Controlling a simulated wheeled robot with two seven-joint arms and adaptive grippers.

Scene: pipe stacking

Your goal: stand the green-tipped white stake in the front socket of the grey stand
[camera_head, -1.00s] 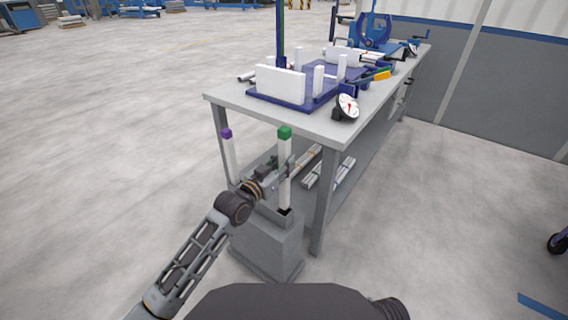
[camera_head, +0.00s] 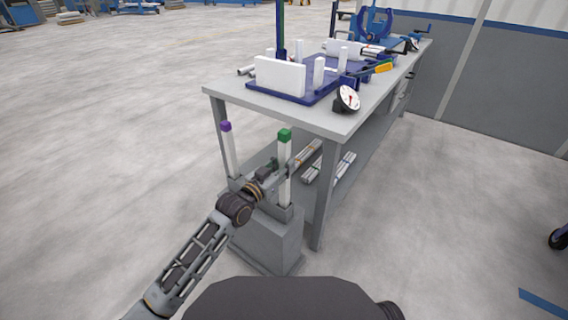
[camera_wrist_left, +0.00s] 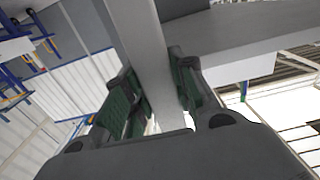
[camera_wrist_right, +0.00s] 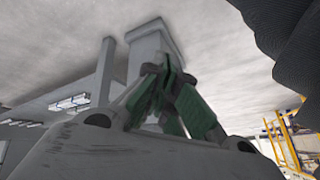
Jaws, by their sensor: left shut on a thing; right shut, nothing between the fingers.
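The green-tipped white stake (camera_head: 285,180) is upright over the front of the grey stand (camera_head: 270,240). Its lower end meets the front socket (camera_head: 287,212) and seems to be inside the socket's rim; how deep it sits I cannot tell. My left gripper (camera_head: 284,172) is shut on the stake's middle. In the left wrist view the stake (camera_wrist_left: 150,60) runs between the fingers of the left gripper (camera_wrist_left: 160,95). My right gripper (camera_wrist_right: 168,75) shows only in its own wrist view, fingers shut and empty. A grey block, seemingly the stand (camera_wrist_right: 155,42), shows beyond it.
A purple-tipped white stake (camera_head: 228,152) stands at the stand's back left. The workbench (camera_head: 330,120) rises close behind and right, its leg (camera_head: 325,200) beside the stand. Pipes (camera_head: 340,170) lie on its lower shelf. The floor to the left is clear.

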